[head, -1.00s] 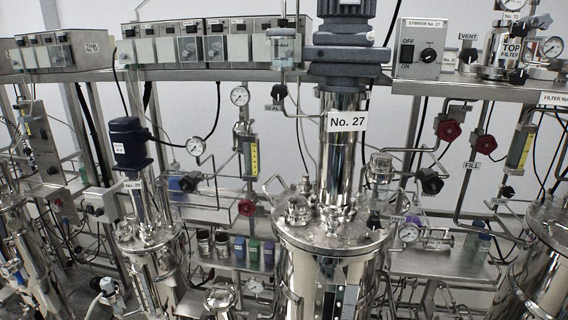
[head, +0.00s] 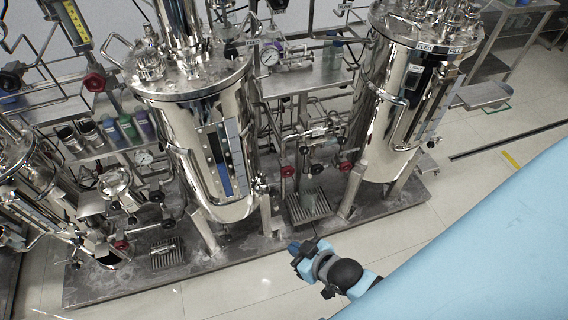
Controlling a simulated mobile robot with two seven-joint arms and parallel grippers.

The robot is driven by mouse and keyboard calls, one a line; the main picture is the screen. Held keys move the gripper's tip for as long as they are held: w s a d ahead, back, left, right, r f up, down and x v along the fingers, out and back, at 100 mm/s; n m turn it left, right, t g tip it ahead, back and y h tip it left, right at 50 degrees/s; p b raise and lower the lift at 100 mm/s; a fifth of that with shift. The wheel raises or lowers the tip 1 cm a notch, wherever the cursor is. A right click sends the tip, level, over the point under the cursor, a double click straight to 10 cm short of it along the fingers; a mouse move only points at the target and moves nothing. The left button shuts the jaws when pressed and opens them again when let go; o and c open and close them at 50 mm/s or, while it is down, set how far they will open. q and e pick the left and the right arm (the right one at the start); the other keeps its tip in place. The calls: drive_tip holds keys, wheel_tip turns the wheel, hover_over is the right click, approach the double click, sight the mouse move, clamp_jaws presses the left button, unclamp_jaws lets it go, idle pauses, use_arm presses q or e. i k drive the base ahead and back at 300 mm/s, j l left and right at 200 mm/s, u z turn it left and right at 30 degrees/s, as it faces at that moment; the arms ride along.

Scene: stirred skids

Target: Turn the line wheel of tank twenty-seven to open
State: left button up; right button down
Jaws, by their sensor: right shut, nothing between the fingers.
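The large steel tank (head: 205,130) left of the middle is the one labelled No. 27 in the earlier frame; its label is now above the picture. It has a sight strip (head: 222,160) on its front. Red handwheels show low between it and the right tank, at its lower right (head: 287,171) and further right (head: 345,166). Another red wheel (head: 95,82) is at the upper left. Which one is the line wheel I cannot tell. My right gripper (head: 293,247) is shut and empty, in front of the skid at lower middle, apart from the wheels in the picture. My left gripper is not in view.
A second large tank (head: 405,95) stands at right, a smaller one at the left edge. A metal base plate (head: 240,250) carries the legs and pipes. A small grated stand (head: 308,206) is between the tanks. Tiled floor (head: 235,290) in front is free.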

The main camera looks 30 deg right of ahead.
sight(289, 169)
drive_tip(key=k+z, duration=0.15)
drive_tip(key=z, duration=0.8)
drive_tip(key=i+l+u, duration=0.1)
drive_tip(key=l, duration=0.45)
drive_tip(key=i+l+u, duration=0.1)
drive_tip(key=l, duration=0.4)
drive_tip(key=i+l+u, duration=0.15)
drive_tip(key=l, duration=0.4)
drive_tip(key=i+l, duration=0.1)
drive_tip(key=l, duration=0.25)
drive_tip(key=i+l+u, duration=0.15)
drive_tip(key=l, duration=0.55)
drive_tip(key=i+l+u, duration=0.15)
drive_tip(key=i+l, duration=0.2)
drive_tip(key=l, duration=0.1)
